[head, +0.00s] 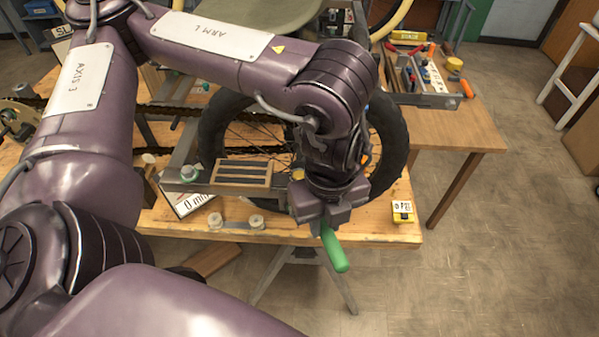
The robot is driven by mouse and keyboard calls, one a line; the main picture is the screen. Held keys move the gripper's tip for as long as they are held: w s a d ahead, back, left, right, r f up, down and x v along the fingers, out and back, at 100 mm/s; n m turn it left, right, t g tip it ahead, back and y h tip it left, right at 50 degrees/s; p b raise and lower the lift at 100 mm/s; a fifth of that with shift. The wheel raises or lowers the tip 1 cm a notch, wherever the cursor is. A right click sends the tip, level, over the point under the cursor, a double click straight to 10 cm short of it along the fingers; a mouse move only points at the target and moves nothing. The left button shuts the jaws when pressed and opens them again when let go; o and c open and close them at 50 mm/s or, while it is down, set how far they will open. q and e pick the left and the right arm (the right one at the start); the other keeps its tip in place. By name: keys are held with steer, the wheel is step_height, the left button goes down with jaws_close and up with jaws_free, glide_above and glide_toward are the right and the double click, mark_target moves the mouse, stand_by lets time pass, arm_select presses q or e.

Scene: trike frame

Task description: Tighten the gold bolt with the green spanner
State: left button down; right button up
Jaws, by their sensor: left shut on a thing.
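My left gripper (322,213) points down near the front edge of the wooden workbench. It is shut on the green spanner (334,247), whose green handle sticks out below the jaws, slanting toward the lower right. The rest of the spanner is hidden by the gripper. A small gold piece, which looks like the gold bolt (297,174), shows at the right end of the grey frame bar (225,188), just left of my left wrist. I cannot tell whether the spanner touches it. My right gripper is not in view.
A black-tyred wheel (393,136) stands behind my left wrist. A slatted wooden pedal (243,174) sits on the frame. A yellow box (402,211) is at the workbench's (375,232) right corner. A tool tray (425,99) lies on a back table.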

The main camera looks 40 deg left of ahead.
arm_select(q)
steer(key=shift+s+a+m, duration=1.3)
steer(key=shift+s+m, duration=0.05)
steer(key=shift+m, duration=0.35)
steer(key=shift+w+d+n, duration=1.1)
steer(key=shift+n, duration=0.3)
steer(key=c, duration=1.7)
jaws_free()
steer(key=shift+w, duration=0.1)
steer(key=shift+c, duration=0.2)
jaws_close()
steer(key=shift+r, duration=0.2)
